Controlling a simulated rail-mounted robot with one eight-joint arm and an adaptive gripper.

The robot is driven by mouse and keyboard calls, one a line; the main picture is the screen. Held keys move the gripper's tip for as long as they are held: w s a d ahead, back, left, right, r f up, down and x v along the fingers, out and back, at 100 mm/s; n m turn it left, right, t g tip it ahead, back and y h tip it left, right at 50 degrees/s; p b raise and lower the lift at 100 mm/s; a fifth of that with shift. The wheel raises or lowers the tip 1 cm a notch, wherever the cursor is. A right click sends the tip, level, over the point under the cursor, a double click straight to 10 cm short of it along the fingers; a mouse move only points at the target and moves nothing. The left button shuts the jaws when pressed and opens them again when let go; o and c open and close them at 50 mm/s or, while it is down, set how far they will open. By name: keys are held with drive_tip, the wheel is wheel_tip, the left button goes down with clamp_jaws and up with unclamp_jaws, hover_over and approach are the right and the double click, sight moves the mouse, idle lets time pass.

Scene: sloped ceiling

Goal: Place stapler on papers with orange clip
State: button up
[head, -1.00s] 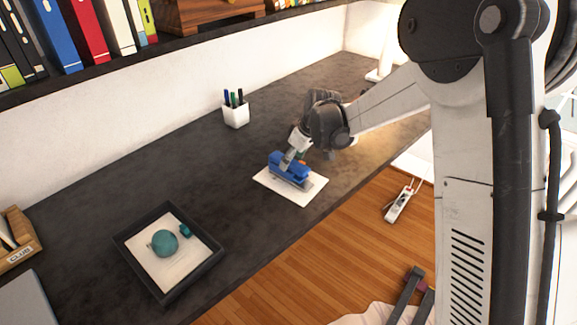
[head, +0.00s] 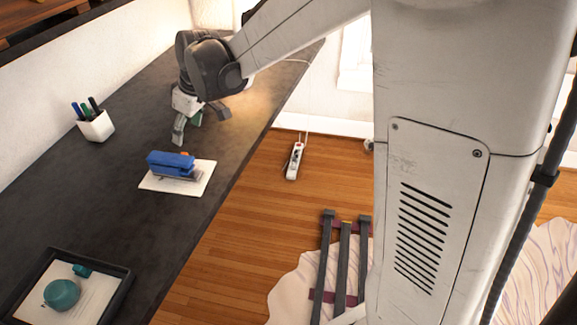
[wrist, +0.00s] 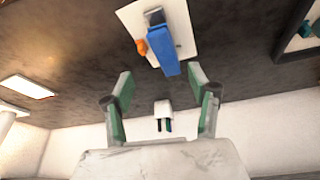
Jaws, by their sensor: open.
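The blue stapler (head: 171,163) rests on the white papers (head: 200,184) on the dark desk. The orange clip (head: 185,154) shows only slightly behind the stapler in the head view. In the wrist view the stapler (wrist: 163,48) lies across the papers (wrist: 183,16), and the orange clip (wrist: 142,46) is beside it at the papers' edge. My gripper (head: 200,128) is open and empty, above the desk beyond the stapler and apart from it. Its spread fingers also show in the wrist view (wrist: 163,96), with the stapler ahead of them.
A white pen cup (head: 96,126) with several pens stands on the desk near the wall. A black tray (head: 118,290) with paper and teal items lies at the near end. A power strip (head: 294,161) is on the wooden floor. The desk around the papers is clear.

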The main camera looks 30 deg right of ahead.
drive_tip(key=s+d+r+m+t+h, duration=0.1)
drive_tip(key=s+d+r+m, duration=0.1)
drive_tip(key=s+d+r, duration=0.45)
drive_tip(key=s+d+r+m+t, duration=0.1)
drive_tip(key=s+d+m, duration=0.2)
drive_tip(key=s, duration=0.6)
drive_tip(key=s+d+f+m+h, duration=0.1)
drive_tip(key=s+d, duration=0.2)
drive_tip(key=s, duration=0.4)
drive_tip(key=s+d+f+m+t+h, duration=0.1)
drive_tip(key=s+d+m, duration=0.1)
drive_tip(key=s, duration=0.4)
drive_tip(key=shift+s+d+f+m+t, duration=0.3)
drive_tip(key=shift+s+d+f, duration=0.05)
drive_tip(key=shift+s+d, duration=0.05)
drive_tip(key=shift+a, duration=0.1)
